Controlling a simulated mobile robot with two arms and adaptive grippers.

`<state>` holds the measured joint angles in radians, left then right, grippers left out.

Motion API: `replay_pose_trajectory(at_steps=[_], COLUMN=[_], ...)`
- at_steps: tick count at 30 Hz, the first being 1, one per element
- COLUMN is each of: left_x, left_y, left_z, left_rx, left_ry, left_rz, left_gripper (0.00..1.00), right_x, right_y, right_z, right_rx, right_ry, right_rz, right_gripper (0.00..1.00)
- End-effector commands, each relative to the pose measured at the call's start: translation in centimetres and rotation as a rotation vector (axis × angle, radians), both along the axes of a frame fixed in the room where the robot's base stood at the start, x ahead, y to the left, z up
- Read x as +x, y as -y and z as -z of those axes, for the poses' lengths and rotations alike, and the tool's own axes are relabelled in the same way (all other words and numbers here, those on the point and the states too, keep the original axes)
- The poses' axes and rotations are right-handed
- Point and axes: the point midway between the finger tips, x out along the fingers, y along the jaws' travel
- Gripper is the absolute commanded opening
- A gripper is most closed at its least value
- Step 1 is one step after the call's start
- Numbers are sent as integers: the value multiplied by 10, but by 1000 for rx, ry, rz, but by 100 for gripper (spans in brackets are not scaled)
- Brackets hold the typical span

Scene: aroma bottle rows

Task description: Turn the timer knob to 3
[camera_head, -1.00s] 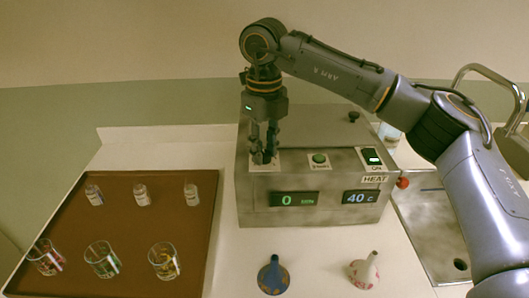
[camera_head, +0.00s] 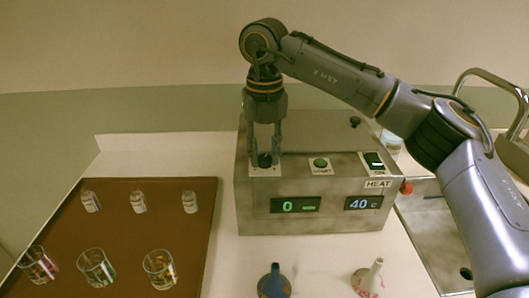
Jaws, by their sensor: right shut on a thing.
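The heating machine (camera_head: 320,180) is a metal box on the counter. Its dark timer knob (camera_head: 264,161) sits on a white plate at the top left of the box. The timer display (camera_head: 295,204) below it reads 0. My right gripper (camera_head: 265,162) points down from above and is shut on the knob, with a finger on each side of it. The knob's pointer and scale are too small or too covered to read. My left gripper is out of view.
A green button (camera_head: 320,164) and a heat switch (camera_head: 373,162) lie right of the knob; another display (camera_head: 363,203) reads 40 C. A brown tray (camera_head: 130,229) with small bottles and glasses is left. A blue flask (camera_head: 274,281) and a white flask (camera_head: 369,279) stand in front. A sink (camera_head: 440,230) is right.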

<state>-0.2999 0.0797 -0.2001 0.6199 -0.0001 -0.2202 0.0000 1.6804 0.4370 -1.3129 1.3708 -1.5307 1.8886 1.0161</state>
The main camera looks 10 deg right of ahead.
Motion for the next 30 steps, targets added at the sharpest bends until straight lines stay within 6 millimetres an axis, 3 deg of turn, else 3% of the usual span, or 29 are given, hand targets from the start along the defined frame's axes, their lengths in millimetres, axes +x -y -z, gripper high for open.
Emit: replay_pose_trajectory(at_steps=[12,13,16,26,30], left_x=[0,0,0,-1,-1], left_y=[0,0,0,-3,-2], left_z=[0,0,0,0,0], left_rx=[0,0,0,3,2], left_ry=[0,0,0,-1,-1], left_rz=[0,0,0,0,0], left_gripper=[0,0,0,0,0], right_x=[0,0,0,0,1], right_y=[0,0,0,0,-1], right_z=[-1,-1,-1,-2,-16], right_rx=[1,1,1,1,2], right_ry=[3,3,2,1,4], right_rz=[8,8,7,7,7], right_gripper=[0,29,50,50,50])
